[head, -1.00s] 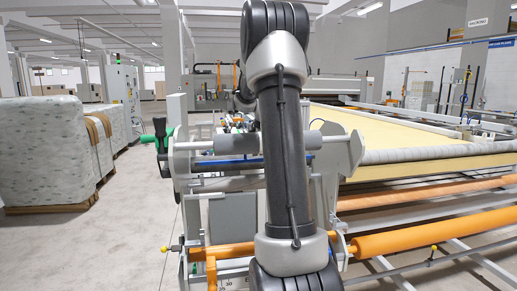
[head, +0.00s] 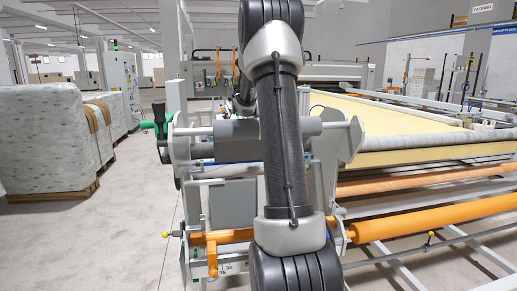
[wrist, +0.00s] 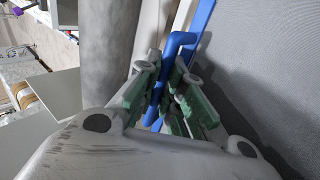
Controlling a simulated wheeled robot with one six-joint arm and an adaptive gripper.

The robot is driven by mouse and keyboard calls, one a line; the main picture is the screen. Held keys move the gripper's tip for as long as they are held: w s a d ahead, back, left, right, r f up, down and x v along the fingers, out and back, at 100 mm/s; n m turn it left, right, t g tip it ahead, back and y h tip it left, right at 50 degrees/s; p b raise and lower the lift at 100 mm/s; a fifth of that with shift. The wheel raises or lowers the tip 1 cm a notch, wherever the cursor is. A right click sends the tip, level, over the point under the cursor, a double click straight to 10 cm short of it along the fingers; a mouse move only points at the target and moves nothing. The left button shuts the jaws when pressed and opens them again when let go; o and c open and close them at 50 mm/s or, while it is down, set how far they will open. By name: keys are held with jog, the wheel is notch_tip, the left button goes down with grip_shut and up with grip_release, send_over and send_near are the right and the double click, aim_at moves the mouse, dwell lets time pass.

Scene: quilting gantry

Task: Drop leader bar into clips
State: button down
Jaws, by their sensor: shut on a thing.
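In the wrist view my gripper (wrist: 171,75), with green-lined fingers, is shut on a blue handle-like bent piece (wrist: 180,39). A straight blue bar (wrist: 202,20) runs up beside the bent piece toward the top edge; whether the two are joined, I cannot tell. I take the blue part to be the leader bar. I cannot make out the clips in either view.
The quilting frame with its cream fabric (head: 390,118) stretches away to the right. Orange rollers (head: 440,215) run below it. A green-handled part (head: 158,125) sticks out at the left. Wrapped stacks (head: 45,140) stand at far left, with clear floor between.

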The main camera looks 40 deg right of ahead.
jog(key=shift+f, duration=0.1)
dwell(0.3)
jog(key=c, duration=1.5)
grip_release()
jog(key=v, duration=1.2)
